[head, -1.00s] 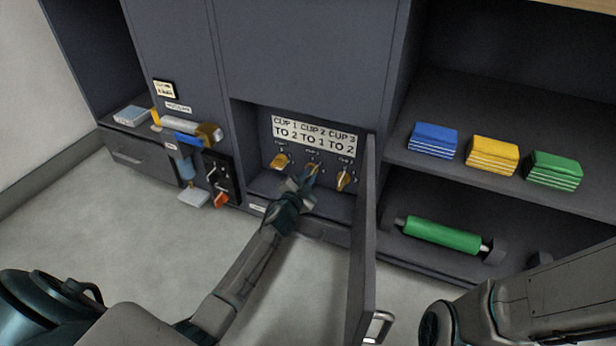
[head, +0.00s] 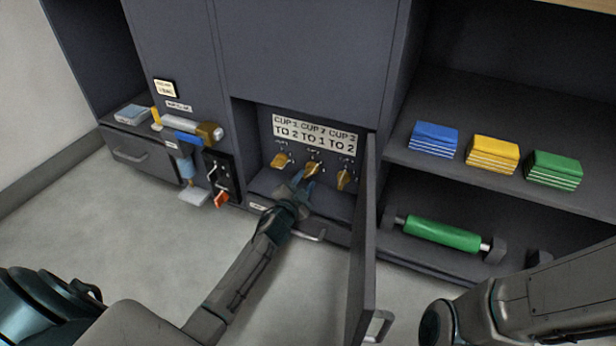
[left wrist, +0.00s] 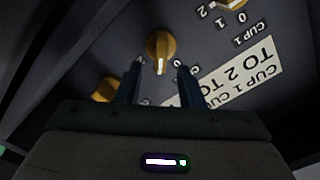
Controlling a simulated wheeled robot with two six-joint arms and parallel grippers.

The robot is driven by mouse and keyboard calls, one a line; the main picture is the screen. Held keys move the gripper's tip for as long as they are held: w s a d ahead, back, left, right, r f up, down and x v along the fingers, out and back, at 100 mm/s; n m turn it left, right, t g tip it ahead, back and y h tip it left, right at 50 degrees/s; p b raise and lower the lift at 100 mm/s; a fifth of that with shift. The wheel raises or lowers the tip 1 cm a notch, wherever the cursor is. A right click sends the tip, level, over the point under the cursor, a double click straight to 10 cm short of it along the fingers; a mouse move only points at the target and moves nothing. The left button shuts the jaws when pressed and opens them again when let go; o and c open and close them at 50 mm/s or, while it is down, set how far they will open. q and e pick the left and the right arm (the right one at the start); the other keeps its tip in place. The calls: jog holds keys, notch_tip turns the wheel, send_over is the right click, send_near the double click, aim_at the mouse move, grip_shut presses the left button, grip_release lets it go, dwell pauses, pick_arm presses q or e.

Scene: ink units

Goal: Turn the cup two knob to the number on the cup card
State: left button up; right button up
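The cup card (head: 315,135) is on the back wall of the open recess and reads CUP 1 TO 2, CUP 2 TO 1, CUP 3 TO 2. Below it is a row of yellow knobs. The cup two knob (head: 312,169) is the middle one; in the left wrist view this knob (left wrist: 159,48) has a white mark pointing toward my gripper. My left gripper (head: 303,183) is just in front of and below it. Its fingers (left wrist: 160,78) are open and empty, with the knob just beyond the tips. The number at its mark is too small to read. My right gripper is out of view.
The cup one knob (head: 281,161) and cup three knob (head: 344,179) stand close on either side. An open door (head: 364,250) juts out right of the recess. Shelves with folded cloths (head: 492,154) and a green roller (head: 442,234) are farther right.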

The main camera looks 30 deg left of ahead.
pick_arm(q)
jog(key=s, duration=0.7)
jog(key=shift+s+d+b, duration=0.25)
jog(key=shift+b, duration=0.15)
